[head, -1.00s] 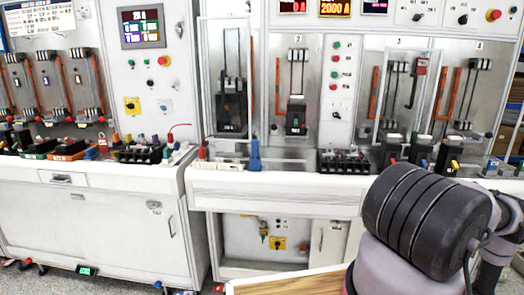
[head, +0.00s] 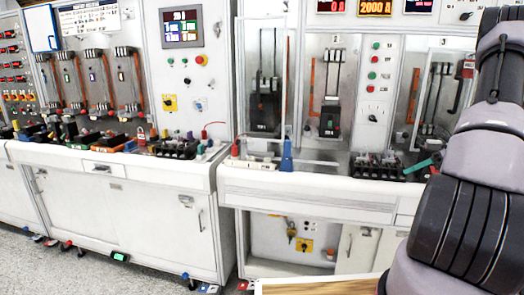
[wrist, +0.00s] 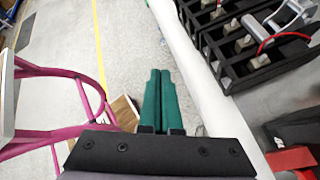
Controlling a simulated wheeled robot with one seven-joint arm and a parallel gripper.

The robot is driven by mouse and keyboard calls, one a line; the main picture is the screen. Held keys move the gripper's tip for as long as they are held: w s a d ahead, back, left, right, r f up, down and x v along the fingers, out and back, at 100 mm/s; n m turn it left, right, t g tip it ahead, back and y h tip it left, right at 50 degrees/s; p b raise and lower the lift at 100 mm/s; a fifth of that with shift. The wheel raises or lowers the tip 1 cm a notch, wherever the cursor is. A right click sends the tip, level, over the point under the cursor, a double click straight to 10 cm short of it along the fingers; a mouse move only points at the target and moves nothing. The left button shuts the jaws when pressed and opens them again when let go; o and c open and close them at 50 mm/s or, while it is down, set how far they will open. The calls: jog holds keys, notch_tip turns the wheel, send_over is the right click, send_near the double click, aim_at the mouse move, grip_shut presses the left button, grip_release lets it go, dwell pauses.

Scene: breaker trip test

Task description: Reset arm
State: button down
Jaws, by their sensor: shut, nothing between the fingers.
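My gripper (wrist: 160,101) shows in the wrist view with its two green fingers closed together and nothing between them. It points over the grey floor, just left of a white bench edge (wrist: 190,68). In the head view my grey and black arm (head: 470,205) stands upright along the right side and covers part of the right-hand bays. A small teal piece shows beside the arm there; I cannot tell if it is my fingers.
Black terminal blocks (wrist: 250,50) with a red lead lie on the bench, right of my gripper. A magenta-framed stool (wrist: 95,85) stands on the left. In the head view, white test benches (head: 120,205) with breaker panels fill the background. Open floor (head: 60,270) lies lower left.

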jog(key=s+a+r+n+g+h, duration=0.1)
jog(key=s+a+r+n+h, duration=0.15)
jog(key=a+r+n, duration=0.5)
jog(key=s+a+r+n+g+h, duration=0.1)
jog(key=s+a+r+n+h, duration=0.15)
jog(key=a+r, duration=0.85)
jog(key=s+a+r+n+t+h, duration=0.1)
jog(key=s+a+r+n, duration=0.2)
jog(key=s, duration=0.3)
jog(key=s+a+r+n+t+h, duration=0.1)
jog(key=s+a+r+n+t, duration=0.1)
jog(key=s+a+n, duration=0.3)
jog(key=s+a+r+n+t+h, duration=0.1)
jog(key=s+a+r+n+t, duration=0.1)
jog(key=s+a+r+n, duration=0.2)
jog(key=s+n, duration=0.1)
jog(key=s, duration=0.2)
jog(key=shift+s+r, duration=0.3)
jog(key=shift+r, duration=0.05)
